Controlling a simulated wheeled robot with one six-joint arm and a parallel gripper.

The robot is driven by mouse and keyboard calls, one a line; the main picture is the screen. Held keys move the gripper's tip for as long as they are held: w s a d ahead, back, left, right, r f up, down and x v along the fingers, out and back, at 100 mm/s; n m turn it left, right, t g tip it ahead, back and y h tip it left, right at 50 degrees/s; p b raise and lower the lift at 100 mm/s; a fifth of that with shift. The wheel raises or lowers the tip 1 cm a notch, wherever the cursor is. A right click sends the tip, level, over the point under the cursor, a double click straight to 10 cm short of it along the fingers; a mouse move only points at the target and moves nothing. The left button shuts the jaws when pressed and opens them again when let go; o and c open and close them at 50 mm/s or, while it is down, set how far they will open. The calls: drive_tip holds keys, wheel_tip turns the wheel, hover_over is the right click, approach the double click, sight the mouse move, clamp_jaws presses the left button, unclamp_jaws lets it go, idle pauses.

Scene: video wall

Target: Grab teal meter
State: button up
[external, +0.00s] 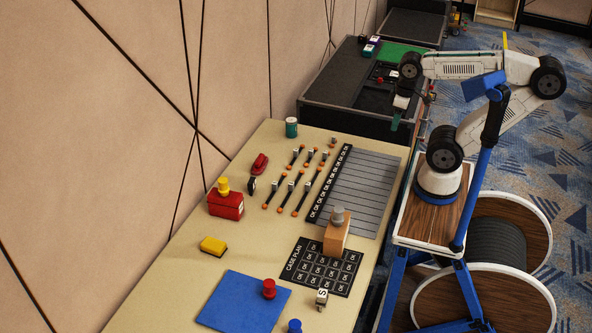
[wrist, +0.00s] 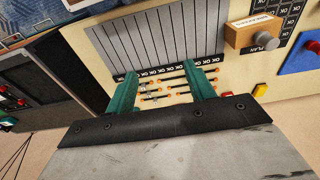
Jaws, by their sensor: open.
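A small teal box (external: 368,50) that looks like the teal meter lies on the black case, at the left edge of its top, close to a purple-topped box (external: 374,40). A small teal-green thing (wrist: 8,121) at the far left edge of the wrist view may be the same meter; I cannot tell. My gripper (external: 397,119) hangs by the front of the case, apart from the meter. In the wrist view its two teal fingers (wrist: 163,75) are spread with nothing between them, facing the beige table.
The black case (external: 330,90) carries a green panel (external: 402,55) and small red parts. The beige table (external: 240,255) holds a teal can (external: 291,127), a red box (external: 226,204), slider-like parts, a striped grey panel (external: 365,190) and a wooden block (external: 337,236). A wall runs along the left.

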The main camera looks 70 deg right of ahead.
drive_tip(key=o, duration=0.4)
drive_tip(key=shift+o, duration=0.2)
drive_tip(key=w+d+f+t+h, duration=0.15)
drive_tip(key=w+d, duration=0.35)
drive_tip(key=w, duration=0.5)
drive_tip(key=w+d+f+m+t, duration=0.1)
drive_tip(key=w+d+f+t, duration=0.3)
drive_tip(key=w, duration=0.7)
drive_tip(key=w+d+f+h, duration=0.1)
drive_tip(key=w+d+f, duration=0.1)
drive_tip(key=w+d, duration=0.6)
drive_tip(key=t, duration=0.5)
approach(288, 122)
wheel_tip(288, 122, up, 3)
drive_tip(key=w+d, duration=0.1)
drive_tip(key=d, duration=0.1)
drive_tip(key=f, duration=0.2)
drive_tip(key=w+d+f+t+y, duration=0.1)
drive_tip(key=f, duration=0.1)
drive_tip(key=d+f+n+y, duration=0.1)
drive_tip(key=f, duration=0.1)
drive_tip(key=shift+w+f+t, duration=0.15)
drive_tip(key=shift+f+t, duration=0.05)
drive_tip(key=shift+t, duration=0.05)
drive_tip(key=shift+x, duration=3.95)
